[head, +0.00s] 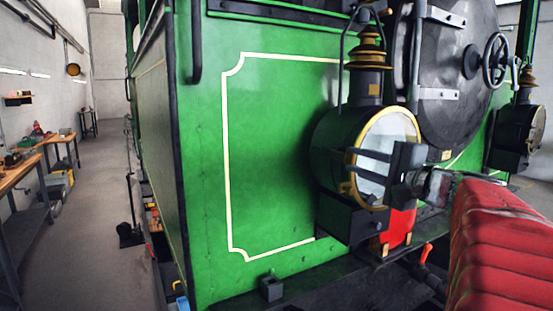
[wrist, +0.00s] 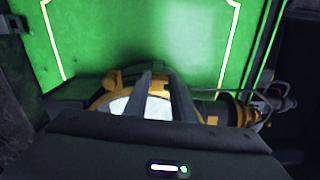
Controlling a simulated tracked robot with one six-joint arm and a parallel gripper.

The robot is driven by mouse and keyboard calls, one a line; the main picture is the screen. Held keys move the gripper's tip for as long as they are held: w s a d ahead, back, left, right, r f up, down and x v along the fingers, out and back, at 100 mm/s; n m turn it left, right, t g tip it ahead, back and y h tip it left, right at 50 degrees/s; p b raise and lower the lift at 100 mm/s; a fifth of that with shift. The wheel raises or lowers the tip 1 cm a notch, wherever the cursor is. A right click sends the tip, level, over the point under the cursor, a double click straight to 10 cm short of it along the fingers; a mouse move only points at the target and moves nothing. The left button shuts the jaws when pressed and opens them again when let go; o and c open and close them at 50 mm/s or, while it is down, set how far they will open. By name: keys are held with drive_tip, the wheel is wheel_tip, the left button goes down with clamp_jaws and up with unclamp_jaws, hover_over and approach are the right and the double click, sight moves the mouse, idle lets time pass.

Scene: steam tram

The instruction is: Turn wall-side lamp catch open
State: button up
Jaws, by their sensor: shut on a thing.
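The wall-side lamp (head: 336,140) is the left of two dark round lamps on the green engine front, with a brass rim and pale glass. It also shows in the wrist view (wrist: 130,107), lying sideways. My gripper (head: 350,165) reaches across the lamp's face from the right, its dark fingers at the left part of the rim. In the wrist view a small brass catch (wrist: 160,87) sits between the two fingers, and my gripper is shut on it. The fingers hide part of the catch, so its turn angle is unclear.
A red ribbed object (head: 500,240) fills the lower right. The second lamp (head: 522,125) is at the far right, past the round dark door (head: 450,70) with its handwheel. A workbench (head: 30,170) stands along the left wall, with open floor beside it.

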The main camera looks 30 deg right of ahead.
drive_tip(key=shift+c, duration=1.3)
drive_tip(key=shift+n, duration=0.3)
drive_tip(key=shift+r+n, duration=0.1)
drive_tip(key=shift+n, duration=0.3)
drive_tip(key=o, duration=1.1)
drive_tip(key=shift+c, duration=0.2)
drive_tip(key=shift+s, duration=0.15)
drive_tip(key=s, duration=1.3)
drive_tip(key=shift+s, duration=0.3)
